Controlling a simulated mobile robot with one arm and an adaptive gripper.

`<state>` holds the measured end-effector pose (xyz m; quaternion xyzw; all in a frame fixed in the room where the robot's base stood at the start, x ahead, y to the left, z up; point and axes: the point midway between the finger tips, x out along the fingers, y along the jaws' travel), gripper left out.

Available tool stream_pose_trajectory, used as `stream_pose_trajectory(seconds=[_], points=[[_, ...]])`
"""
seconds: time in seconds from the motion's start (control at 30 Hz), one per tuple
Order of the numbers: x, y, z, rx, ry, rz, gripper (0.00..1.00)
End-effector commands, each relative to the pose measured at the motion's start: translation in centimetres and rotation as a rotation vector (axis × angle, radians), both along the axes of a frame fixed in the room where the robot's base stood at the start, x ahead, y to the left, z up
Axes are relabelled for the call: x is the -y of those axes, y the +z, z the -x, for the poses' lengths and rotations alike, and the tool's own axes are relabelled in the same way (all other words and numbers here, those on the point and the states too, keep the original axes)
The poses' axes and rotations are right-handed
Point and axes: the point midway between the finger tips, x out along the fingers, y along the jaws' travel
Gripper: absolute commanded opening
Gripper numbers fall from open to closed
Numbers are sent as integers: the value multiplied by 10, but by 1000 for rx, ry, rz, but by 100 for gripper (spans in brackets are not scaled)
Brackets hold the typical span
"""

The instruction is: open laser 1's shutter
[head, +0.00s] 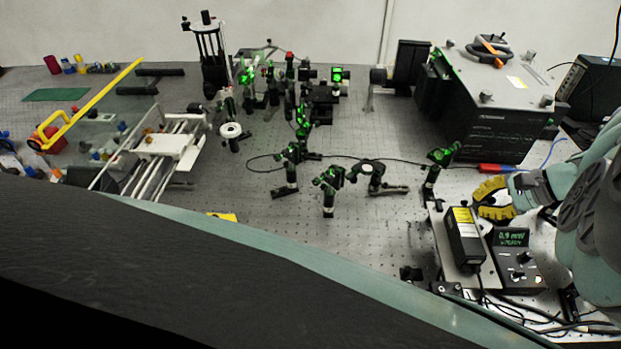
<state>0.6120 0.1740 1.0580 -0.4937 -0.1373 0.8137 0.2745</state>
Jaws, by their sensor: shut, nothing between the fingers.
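A black box with a yellow label (465,238), which looks like the laser head, sits on a light plate at the right front of the bench. Beside it on the right is a black control box (518,262) with a lit green display, reading about 0.9 mW, and small knobs. I cannot tell which part is laser 1's shutter. My gripper (486,202), with yellow and black fingers, is just behind these boxes in the picture. It is shut and empty. I cannot tell whether it touches anything.
Small optic mounts (328,190) with green light spots stand mid-bench. A large black instrument (490,105) stands at the back right. A red-and-blue tool (497,168) lies behind my gripper. Cables (540,312) run along the right front. Bare bench (330,245) lies left of the laser plate.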

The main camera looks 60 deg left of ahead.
Motion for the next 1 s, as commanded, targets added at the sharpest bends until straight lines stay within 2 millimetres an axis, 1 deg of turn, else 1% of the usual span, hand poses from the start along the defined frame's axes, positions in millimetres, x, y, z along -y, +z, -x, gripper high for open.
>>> stream_pose_trajectory(seconds=[0.03,0.3,0.4,0.63,0.77,0.87,1.0], points=[[1,-1,-2,6,-5,3,2],[1,-1,-1,3,-3,2,30],[1,-1,-1,3,-3,2,38],[1,0,-1,2,-1,1,38],[5,6,-4,3,-2,0,38],[13,16,-9,2,-4,-1,38],[32,39,-22,8,-6,0,38]])
